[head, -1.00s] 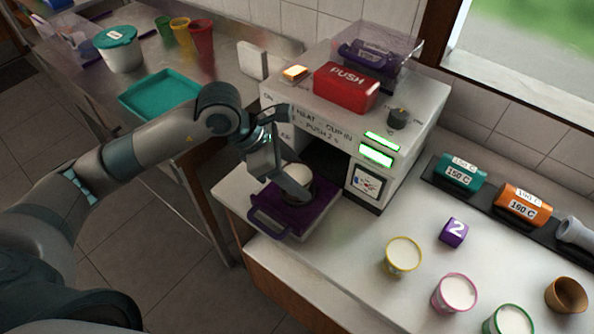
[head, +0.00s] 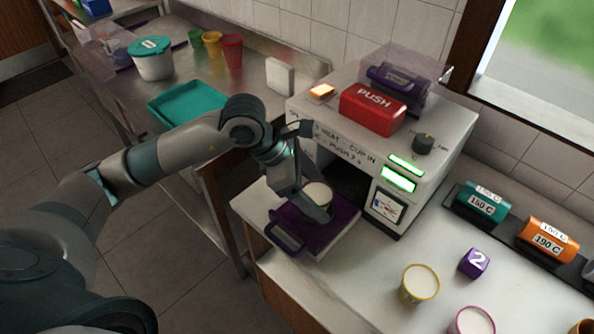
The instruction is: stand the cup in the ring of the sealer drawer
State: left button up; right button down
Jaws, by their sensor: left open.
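The sealer (head: 340,133) is a white box with a red PUSH block on top. Its purple drawer (head: 340,238) is pulled out at the front, with a purple handle on the near side. A white-topped cup (head: 318,196) stands upright at the drawer's middle, where the ring would be; the ring itself is hidden by the cup and my fingers. My left gripper (head: 318,206) is at the cup, its fingers open beside it. I cannot tell whether the fingers touch the cup. My right gripper is not in view.
A yellow-rimmed cup (head: 419,284), a pink-rimmed cup (head: 472,322) and a purple block marked 2 (head: 474,263) stand on the right counter. Teal (head: 483,200) and orange (head: 545,239) rolls lie behind them. A teal tray (head: 187,104) lies on the left table.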

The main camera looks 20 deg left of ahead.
pick_arm(q)
jog(key=b+v, duration=0.2)
jog(key=v, duration=0.9)
jog(key=shift+b, duration=0.3)
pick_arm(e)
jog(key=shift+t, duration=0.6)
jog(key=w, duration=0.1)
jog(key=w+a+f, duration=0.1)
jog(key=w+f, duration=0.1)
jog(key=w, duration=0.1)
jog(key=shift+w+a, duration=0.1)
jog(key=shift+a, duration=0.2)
pick_arm(q)
jog(key=shift+s+r, duration=0.1)
jog(key=shift+r, duration=0.05)
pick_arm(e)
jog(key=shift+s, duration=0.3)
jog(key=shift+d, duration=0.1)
